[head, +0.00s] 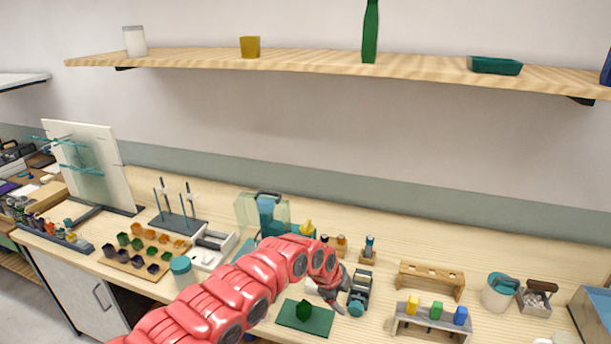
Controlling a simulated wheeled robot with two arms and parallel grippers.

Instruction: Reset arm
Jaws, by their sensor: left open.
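My left arm reaches in from the bottom left as a red segmented arm. Its left gripper (331,295) is at the arm's end, low over the bench, just right of and above a green mat. It is small in the picture and partly hidden by the arm, and I see nothing held in it. A dark green faceted object (304,310) sits on the green mat (288,317), apart from the gripper. My right gripper is not in view. No glass rod can be made out clearly.
A dark device (359,290) stands close right of the gripper. A wooden rack (431,278) and a rack with coloured blocks (434,324) are further right. A tray of small cups (122,268) is left of the arm. A wooden shelf (310,68) hangs above.

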